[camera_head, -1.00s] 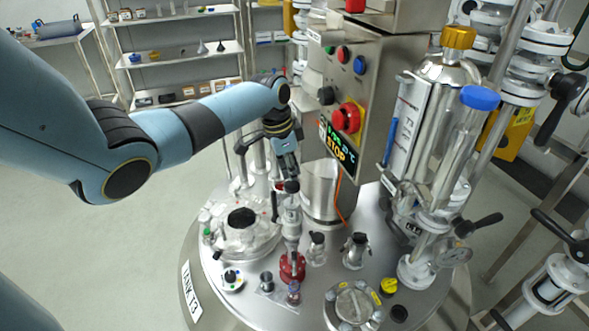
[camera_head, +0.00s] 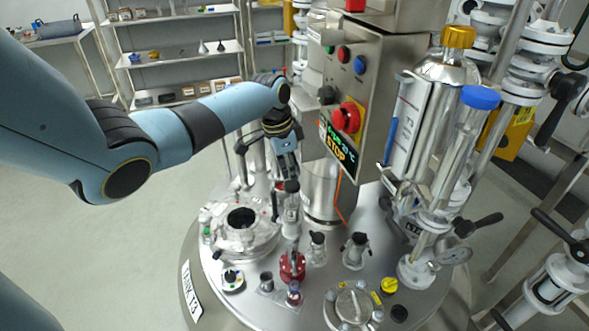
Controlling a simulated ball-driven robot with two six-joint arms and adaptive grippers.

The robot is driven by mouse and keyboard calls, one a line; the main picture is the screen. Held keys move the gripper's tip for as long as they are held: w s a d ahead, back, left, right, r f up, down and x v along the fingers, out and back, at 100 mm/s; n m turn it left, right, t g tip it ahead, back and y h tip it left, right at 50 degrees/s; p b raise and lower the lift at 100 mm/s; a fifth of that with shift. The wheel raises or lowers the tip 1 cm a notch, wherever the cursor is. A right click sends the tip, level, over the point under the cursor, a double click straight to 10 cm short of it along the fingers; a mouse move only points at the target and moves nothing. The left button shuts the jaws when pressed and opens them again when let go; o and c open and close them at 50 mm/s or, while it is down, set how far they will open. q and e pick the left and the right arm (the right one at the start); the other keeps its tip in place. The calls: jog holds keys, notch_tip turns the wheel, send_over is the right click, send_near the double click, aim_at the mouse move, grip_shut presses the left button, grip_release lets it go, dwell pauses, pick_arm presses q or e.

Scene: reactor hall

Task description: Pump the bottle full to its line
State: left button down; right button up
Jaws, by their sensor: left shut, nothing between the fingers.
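A slim metal hand pump (camera_head: 291,215) with a black knob on top stands upright on a red base (camera_head: 292,266) on the steel tank top. A small bottle (camera_head: 294,294) stands just in front of the red base, with reddish colour in it. Its line and exact level are too small to read. My left gripper (camera_head: 290,177) points down from above. Its fingers are shut and empty, right over or against the pump's knob; I cannot tell whether they touch. My right gripper is not in view.
A control box (camera_head: 345,95) with a red knob and a STOP display stands behind to the right. A small metal cup (camera_head: 266,281) and two dark-topped glass flasks (camera_head: 318,248) (camera_head: 356,250) stand near the pump. A round port (camera_head: 240,218) lies to the left.

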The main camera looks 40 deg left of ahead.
aim_at(290, 185)
pick_arm(q)
jog(key=shift+f, duration=0.15)
jog(key=shift+s+f+b, duration=0.1)
jog(key=shift+f+b, duration=2)
jog(key=shift+f, duration=0.8)
notch_tip(290, 185, up, 6)
jog(key=p, duration=0.6)
jog(key=shift+r, duration=0.1)
jog(key=shift+f, duration=0.25)
